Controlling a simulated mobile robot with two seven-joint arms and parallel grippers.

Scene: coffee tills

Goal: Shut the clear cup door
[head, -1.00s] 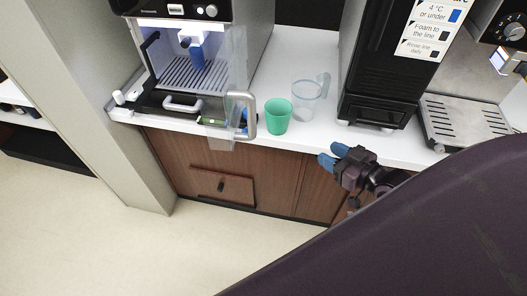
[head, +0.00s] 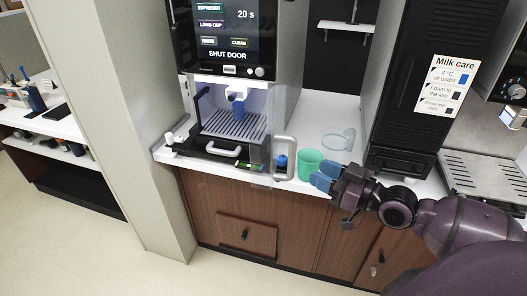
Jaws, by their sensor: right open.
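The clear cup door (head: 269,150) of the coffee machine stands open, swung out past the counter's front edge. Its metal loop handle (head: 291,158) is on the outer end, left of the green cup (head: 309,165). My right gripper (head: 325,177) has blue fingertips and is open and empty. It is right of the handle, apart from it, and overlaps the green cup's lower right in the picture; I cannot tell if they touch. My left gripper is not in view.
The machine's screen (head: 225,35) reads "SHUT DOOR". A clear jug (head: 338,141) stands behind the green cup. A tall black unit (head: 405,110) and a drip tray (head: 484,178) are to the right. A pale post (head: 115,120) stands on the left.

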